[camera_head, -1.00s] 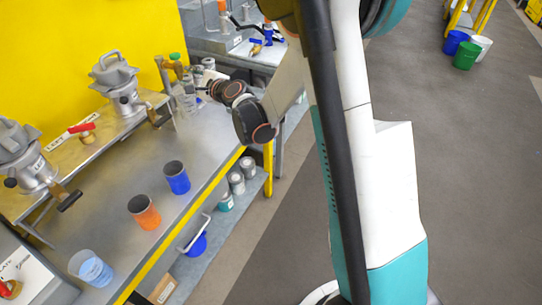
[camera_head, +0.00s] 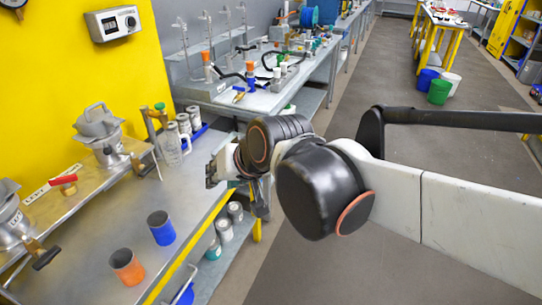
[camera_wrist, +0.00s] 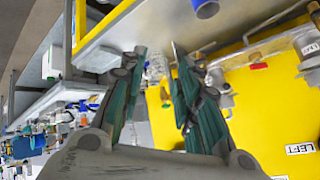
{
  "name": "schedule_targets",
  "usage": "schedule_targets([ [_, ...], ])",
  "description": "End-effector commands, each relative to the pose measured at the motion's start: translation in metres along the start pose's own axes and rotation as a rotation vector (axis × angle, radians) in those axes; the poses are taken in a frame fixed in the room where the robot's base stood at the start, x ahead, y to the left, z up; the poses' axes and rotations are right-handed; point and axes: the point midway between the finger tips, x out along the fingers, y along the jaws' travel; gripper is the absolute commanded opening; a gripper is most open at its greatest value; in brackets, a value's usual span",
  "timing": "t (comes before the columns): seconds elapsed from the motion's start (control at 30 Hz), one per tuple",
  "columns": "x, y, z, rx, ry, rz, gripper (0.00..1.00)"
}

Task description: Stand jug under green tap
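A clear jug (camera_head: 172,152) stands upright at the far end of the steel bench, its handle to the right. The green tap (camera_head: 159,107), a green handle on a brass body, is just behind and left of the jug in the head view; I cannot tell whether its spout is over the jug. My gripper (camera_head: 211,173) is right of the jug, near the bench's front edge, apart from it. In the wrist view my gripper (camera_wrist: 157,48) is open, its two fingers spread with nothing visibly held. A pale, blurred shape beyond the fingers may be the jug.
A blue cup (camera_head: 162,232) and an orange cup (camera_head: 127,270) stand on the near bench. Grey cans (camera_head: 184,126) stand behind the jug.

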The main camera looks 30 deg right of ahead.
Motion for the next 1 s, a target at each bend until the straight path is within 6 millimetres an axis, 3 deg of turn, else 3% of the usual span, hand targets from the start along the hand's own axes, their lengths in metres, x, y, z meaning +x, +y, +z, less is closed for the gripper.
schedule_targets([
  [0.1, -0.021, 0.024, 0.033, -0.150, -0.037, 0.074, 0.30],
  [0.3, -0.040, 0.051, 0.065, -0.312, -0.084, 0.153, 0.30],
  [1.0, -0.044, 0.057, 0.071, -0.347, -0.096, 0.171, 0.30],
])
